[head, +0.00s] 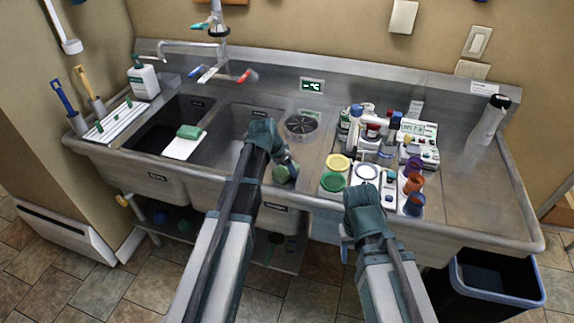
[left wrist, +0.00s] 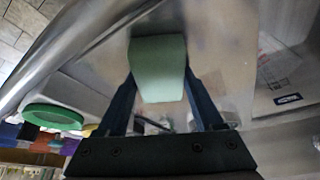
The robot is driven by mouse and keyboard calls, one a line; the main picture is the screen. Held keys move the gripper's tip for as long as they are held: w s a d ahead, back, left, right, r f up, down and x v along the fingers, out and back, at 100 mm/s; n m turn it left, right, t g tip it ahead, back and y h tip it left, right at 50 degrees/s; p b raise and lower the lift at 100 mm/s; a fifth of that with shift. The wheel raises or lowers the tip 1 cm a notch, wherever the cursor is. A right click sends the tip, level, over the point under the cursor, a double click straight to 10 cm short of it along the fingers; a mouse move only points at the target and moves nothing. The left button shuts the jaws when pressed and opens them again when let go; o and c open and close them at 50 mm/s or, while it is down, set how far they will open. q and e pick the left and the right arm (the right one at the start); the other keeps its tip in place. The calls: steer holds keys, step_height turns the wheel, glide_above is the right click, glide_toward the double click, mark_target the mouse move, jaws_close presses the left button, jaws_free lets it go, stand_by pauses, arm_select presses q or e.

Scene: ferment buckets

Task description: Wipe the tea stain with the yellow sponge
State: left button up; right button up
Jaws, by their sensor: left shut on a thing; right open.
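My left gripper (head: 287,166) is shut on a pale green sponge-like block (head: 281,175), held over the sink unit's front middle. In the left wrist view the green block (left wrist: 158,68) sits between the two dark fingers, close against the steel surface; I cannot tell if it touches. A second green sponge (head: 188,131) lies on a white board by the left basin. I see no clearly yellow sponge. A tea stain cannot be made out; a faint pinkish patch (left wrist: 272,48) shows on the steel. My right gripper (head: 358,190) is open at the front edge, fingertips mostly hidden.
A white tray with yellow (head: 339,162) and green (head: 333,181) round lids, cups and bottles crowds the right of centre. A soap bottle (head: 144,80) stands at the back left, a steel flask (head: 489,120) at the right. The right drainboard (head: 463,185) has free room.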

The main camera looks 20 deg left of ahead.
mark_target(276, 169)
arm_select(q)
steer(key=shift+s+f, duration=0.15)
steer(key=shift+s, duration=0.6)
steer(key=shift+a, duration=0.1)
steer(key=shift+a, duration=1.35)
steer(key=shift+w, duration=0.1)
steer(key=shift+w+d+r, duration=0.1)
steer(key=shift+w+r, duration=0.05)
steer(key=shift+w, duration=0.8)
steer(key=shift+w+r, duration=0.1)
steer(key=shift+w, duration=0.8)
